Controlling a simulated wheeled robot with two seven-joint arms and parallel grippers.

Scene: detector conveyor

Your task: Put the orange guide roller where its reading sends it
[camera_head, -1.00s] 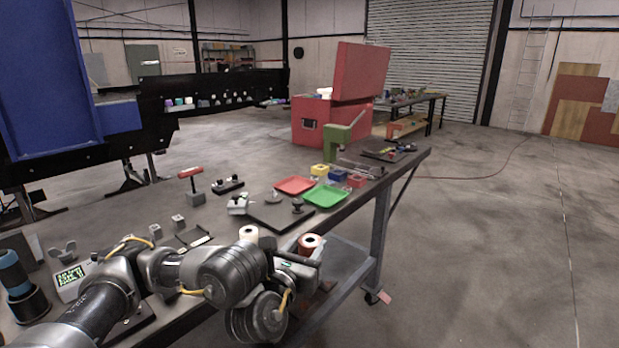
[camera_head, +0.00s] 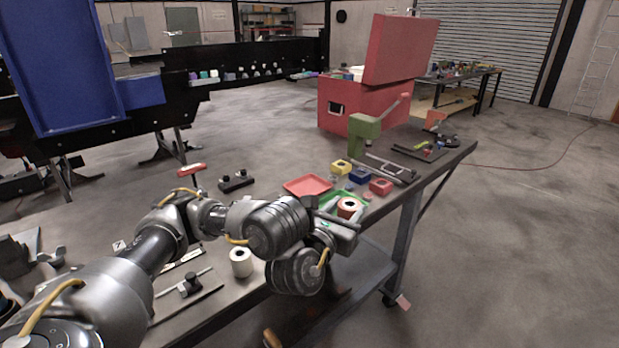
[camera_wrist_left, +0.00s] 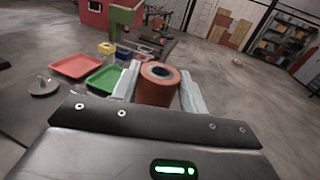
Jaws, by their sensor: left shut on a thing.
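The orange guide roller (camera_head: 349,207) is upright with a dark hole in its pale top end. It also shows in the left wrist view (camera_wrist_left: 157,92), between the two pale fingers. My left gripper (camera_head: 346,212) is shut on it and holds it near the bench's front edge, in front of the green tray (camera_head: 331,196). The red tray (camera_head: 307,187) lies just left of the green one. In the left wrist view the green tray (camera_wrist_left: 104,80) and red tray (camera_wrist_left: 75,66) are left of the roller and look empty. No reading display shows now. My right gripper is out of view.
A white roller (camera_head: 241,263) stands on the bench below my left arm. Small yellow (camera_head: 341,167), blue (camera_head: 359,175) and red (camera_head: 381,187) blocks stand behind the trays. A green press (camera_head: 364,133) stands farther back. Open floor lies to the right.

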